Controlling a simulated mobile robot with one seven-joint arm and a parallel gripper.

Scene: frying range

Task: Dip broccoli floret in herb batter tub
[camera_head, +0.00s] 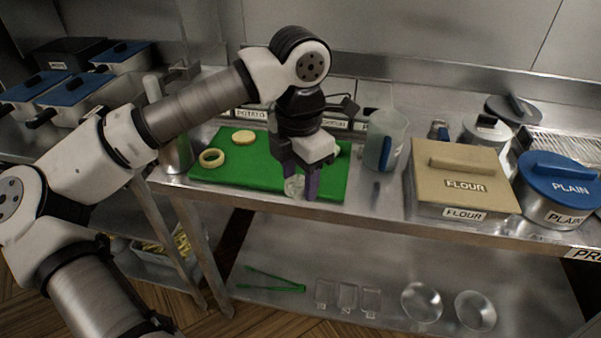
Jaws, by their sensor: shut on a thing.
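My gripper (302,188) points down over the front edge of the green board (225,178). It is shut on a small pale thing (293,187) between its dark purple fingers. The fingers hide part of this thing, and I cannot tell whether it is a broccoli floret. I see no tub labelled herb. A round tub with a blue lid (557,180) at the right reads PLAIN.
A tan-lidded FLOUR box (462,170) and a clear jug (385,135) stand right of the board. A pale ring (212,158) and a pale disc (244,137) lie on the board. Labelled containers behind it are partly hidden. Green tongs (272,282) lie on the lower shelf.

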